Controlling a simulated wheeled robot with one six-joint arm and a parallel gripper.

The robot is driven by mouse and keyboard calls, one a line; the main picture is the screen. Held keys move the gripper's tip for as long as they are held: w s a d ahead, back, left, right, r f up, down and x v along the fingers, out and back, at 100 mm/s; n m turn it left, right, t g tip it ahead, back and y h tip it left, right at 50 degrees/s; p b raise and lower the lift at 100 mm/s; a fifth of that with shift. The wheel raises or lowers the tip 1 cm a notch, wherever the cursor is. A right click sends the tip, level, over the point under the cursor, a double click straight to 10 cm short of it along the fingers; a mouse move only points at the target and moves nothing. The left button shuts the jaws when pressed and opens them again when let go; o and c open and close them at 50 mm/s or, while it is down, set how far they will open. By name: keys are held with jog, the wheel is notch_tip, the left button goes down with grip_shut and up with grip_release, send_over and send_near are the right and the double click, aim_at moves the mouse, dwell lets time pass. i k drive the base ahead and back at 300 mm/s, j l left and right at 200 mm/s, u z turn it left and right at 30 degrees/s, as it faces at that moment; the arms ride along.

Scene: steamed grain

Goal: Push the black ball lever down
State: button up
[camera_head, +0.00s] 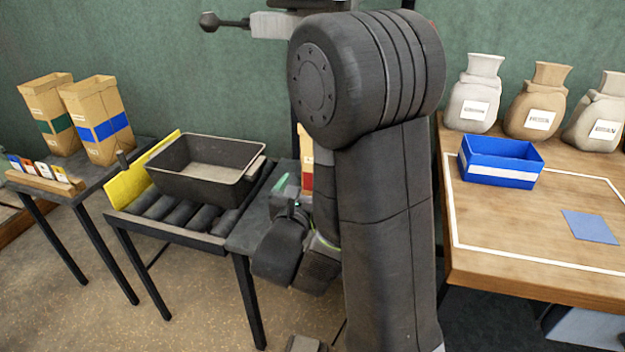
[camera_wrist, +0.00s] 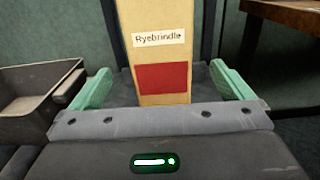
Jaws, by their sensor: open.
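The black ball lever (camera_head: 209,21) sticks out to the left at the top of the head view, its ball on a dark rod from a pale grey block. My gripper is mostly hidden behind my arm in the head view, low and well below the lever. In the wrist view my gripper (camera_wrist: 162,88) is open, with green fingers at either side of a tan bag labelled Ryebrindle (camera_wrist: 160,45) with a red patch. The bag stands upright between or just beyond the fingers; I cannot tell which. The lever is not in the wrist view.
A black bin (camera_head: 205,170) sits on a roller table with a yellow plate (camera_head: 140,172). Two tan bags (camera_head: 97,120) stand on the left table. A blue box (camera_head: 500,162) and several sacks (camera_head: 475,95) are on the right wooden table. My arm blocks the middle.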

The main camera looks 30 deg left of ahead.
aim_at(208, 21)
jog(key=u, duration=1.75)
